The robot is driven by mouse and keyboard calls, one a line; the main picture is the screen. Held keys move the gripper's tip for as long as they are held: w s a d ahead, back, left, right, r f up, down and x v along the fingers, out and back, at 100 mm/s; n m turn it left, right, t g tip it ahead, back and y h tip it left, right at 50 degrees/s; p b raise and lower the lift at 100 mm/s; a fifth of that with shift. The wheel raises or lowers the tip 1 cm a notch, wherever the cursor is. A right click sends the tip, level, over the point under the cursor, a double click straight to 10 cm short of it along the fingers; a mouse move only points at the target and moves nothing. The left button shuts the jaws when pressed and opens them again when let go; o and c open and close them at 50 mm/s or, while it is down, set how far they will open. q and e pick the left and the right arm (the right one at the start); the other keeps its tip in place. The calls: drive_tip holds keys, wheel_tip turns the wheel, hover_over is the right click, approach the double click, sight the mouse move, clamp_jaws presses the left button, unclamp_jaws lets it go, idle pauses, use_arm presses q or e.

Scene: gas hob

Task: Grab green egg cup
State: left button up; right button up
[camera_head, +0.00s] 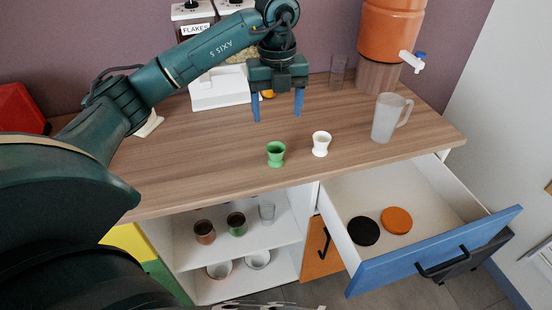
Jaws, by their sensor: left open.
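The green egg cup (276,154) stands upright on the wooden counter (205,165), near its front edge. A white egg cup (321,143) stands just to its right, apart from it. My left gripper (277,117) is open and empty, with its two blue fingers pointing down over the counter. It is behind the green egg cup in the picture and does not touch it. My right gripper is not in view.
A frosted jug (390,117) and an orange dispenser (391,30) stand at the right. A white cereal dispenser (219,88) is behind my left arm. Below, a blue-fronted drawer (430,250) is open with black and orange discs inside. Shelves hold several cups.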

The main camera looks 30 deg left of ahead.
use_arm(q)
hover_over(276, 150)
drive_tip(key=s+d, duration=0.1)
drive_tip(key=s, duration=0.1)
wheel_tip(276, 150, down, 8)
drive_tip(key=shift+w+d+r, duration=0.1)
drive_tip(key=shift+r, duration=0.15)
drive_tip(key=shift+w+f+p, duration=0.15)
drive_tip(key=shift+f+p, duration=0.55)
drive_tip(key=shift+f, duration=1.95)
drive_tip(key=shift+c, duration=0.4)
drive_tip(key=c, duration=1)
drive_tip(key=shift+r, duration=0.1)
